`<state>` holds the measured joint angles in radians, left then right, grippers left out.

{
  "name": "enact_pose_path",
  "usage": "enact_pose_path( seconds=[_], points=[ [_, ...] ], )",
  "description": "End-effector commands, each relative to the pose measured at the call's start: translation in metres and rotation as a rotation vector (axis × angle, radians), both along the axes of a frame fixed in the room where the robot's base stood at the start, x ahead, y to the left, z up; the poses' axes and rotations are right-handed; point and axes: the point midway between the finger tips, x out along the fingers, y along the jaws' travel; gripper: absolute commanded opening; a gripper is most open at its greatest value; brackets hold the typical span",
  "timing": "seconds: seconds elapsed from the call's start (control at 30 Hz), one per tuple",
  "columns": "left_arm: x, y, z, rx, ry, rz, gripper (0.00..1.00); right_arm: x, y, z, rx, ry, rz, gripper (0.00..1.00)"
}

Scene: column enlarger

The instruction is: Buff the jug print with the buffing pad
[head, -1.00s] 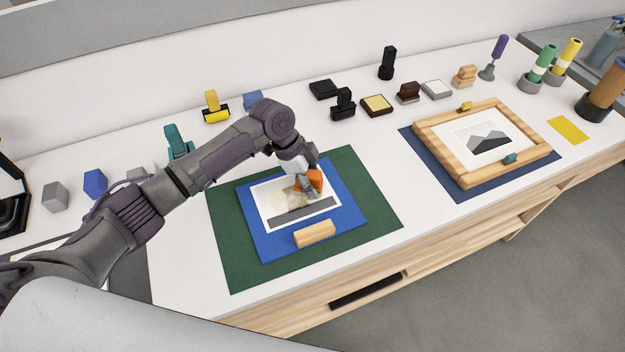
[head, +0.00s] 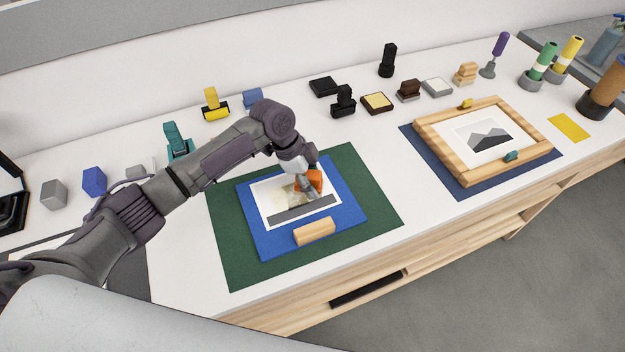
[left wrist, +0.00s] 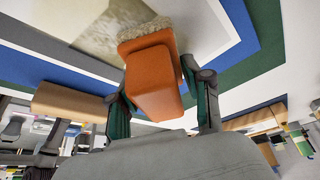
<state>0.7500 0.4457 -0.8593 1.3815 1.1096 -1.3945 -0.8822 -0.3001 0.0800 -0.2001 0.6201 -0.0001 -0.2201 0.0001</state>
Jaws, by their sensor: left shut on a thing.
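My left gripper (head: 307,187) is shut on the orange handle of the buffing pad (head: 315,180), over the jug print. In the left wrist view the buffing pad (left wrist: 152,75) sits between the fingers, its fluffy face against or very close to the print (left wrist: 95,22). The jug print (head: 275,214) has a pale yellowish picture and a grey band, and lies on a blue board (head: 347,210) on a green mat (head: 222,262). The gripper hides part of the picture. A wooden block (head: 314,231) rests at the print's front edge. My right gripper is not in view.
A wooden frame (head: 437,151) with a mountain print (head: 482,137) lies on a navy mat to the right. Stamps, ink pads and a yellow-handled tool (head: 213,103) stand along the back. A teal tool (head: 177,141) stands behind my arm. White bench shows between the two mats.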

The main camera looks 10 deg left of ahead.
Motion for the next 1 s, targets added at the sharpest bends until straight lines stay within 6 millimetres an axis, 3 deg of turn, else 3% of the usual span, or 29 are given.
enact_pose_path(
  seconds=[0.63, 1.0],
  points=[
    [-0.028, 0.039, 0.002, 0.000, 0.002, 0.001, 0.22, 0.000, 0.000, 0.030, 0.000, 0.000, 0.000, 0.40],
    [-0.031, 0.044, 0.001, -0.001, -0.001, 0.000, 0.22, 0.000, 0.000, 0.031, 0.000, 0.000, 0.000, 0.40]
  ],
)
